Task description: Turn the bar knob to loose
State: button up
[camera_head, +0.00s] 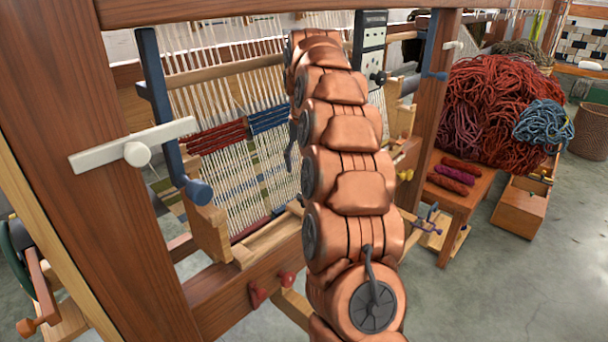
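A white bar-shaped handle with a round hub (137,153) is on the face of the left wooden post, tilted slightly up to the right. A smaller pale knob (453,45) sits on the right post. A dark upright panel with a light face (373,40) stands behind my arm, with a dark round knob (378,77) low on it. I cannot tell which of these is the bar knob, and no marking for loose is readable. My copper-coloured arm rises through the middle of the view toward the loom. My gripper is not visible, hidden beyond the arm.
The loom's warp threads and woven bands (215,137) fill the space behind the left post (100,180). Red yarn (495,100) and blue yarn (543,122) are piled at right. Several skeins lie on a wooden bench (465,200). The floor at lower right is clear.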

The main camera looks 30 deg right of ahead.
jog(key=shift+r, duration=1.45)
